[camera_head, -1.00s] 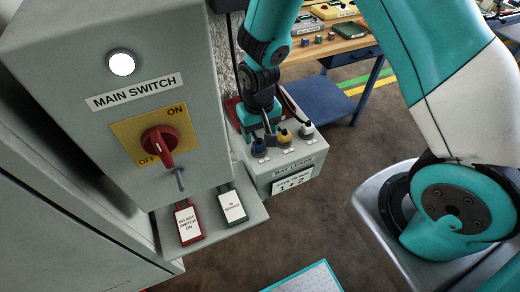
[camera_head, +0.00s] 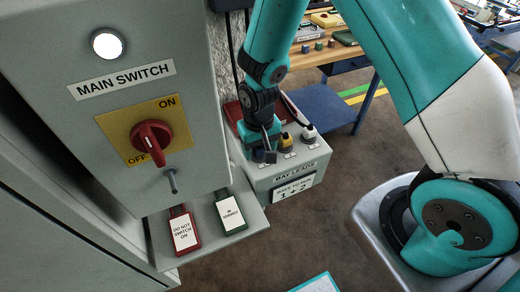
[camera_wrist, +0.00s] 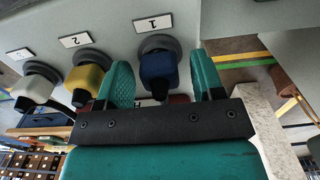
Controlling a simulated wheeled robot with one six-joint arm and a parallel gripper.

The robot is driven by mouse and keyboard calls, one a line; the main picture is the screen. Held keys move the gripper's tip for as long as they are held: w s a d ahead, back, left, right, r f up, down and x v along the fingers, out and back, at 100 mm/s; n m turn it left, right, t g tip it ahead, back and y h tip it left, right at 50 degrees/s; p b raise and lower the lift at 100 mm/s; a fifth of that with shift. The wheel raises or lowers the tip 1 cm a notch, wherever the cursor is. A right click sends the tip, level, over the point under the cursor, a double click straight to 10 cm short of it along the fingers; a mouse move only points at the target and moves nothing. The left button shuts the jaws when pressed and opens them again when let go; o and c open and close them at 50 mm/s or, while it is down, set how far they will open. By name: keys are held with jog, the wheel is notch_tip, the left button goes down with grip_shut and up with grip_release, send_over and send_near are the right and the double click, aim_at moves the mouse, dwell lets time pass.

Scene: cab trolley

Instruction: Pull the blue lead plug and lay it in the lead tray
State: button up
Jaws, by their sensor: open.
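The blue lead plug (camera_wrist: 158,66) sits in its socket by the label 1 on the grey bay leads box (camera_head: 286,178). My gripper (camera_wrist: 163,80) is open, with one teal finger on each side of the blue plug in the wrist view; I cannot tell whether either finger touches it. In the head view my gripper (camera_head: 265,150) is down at the left end of the box and hides most of the blue plug. A red tray-like surface (camera_head: 232,111), perhaps the lead tray, shows partly behind my arm.
A yellow plug (camera_wrist: 85,80) and a white plug (camera_wrist: 34,86) sit in the same row. The main switch cabinet (camera_head: 125,90) stands close on the left, with a red tag (camera_head: 183,232) and a green tag (camera_head: 230,214) on its ledge. A blue workbench (camera_head: 325,103) is behind.

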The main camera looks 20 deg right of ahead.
dwell(0.4)
grip_shut()
jog(key=shift+r, duration=0.15)
jog(key=shift+r+p, duration=2.35)
jog(key=shift+r, duration=0.55)
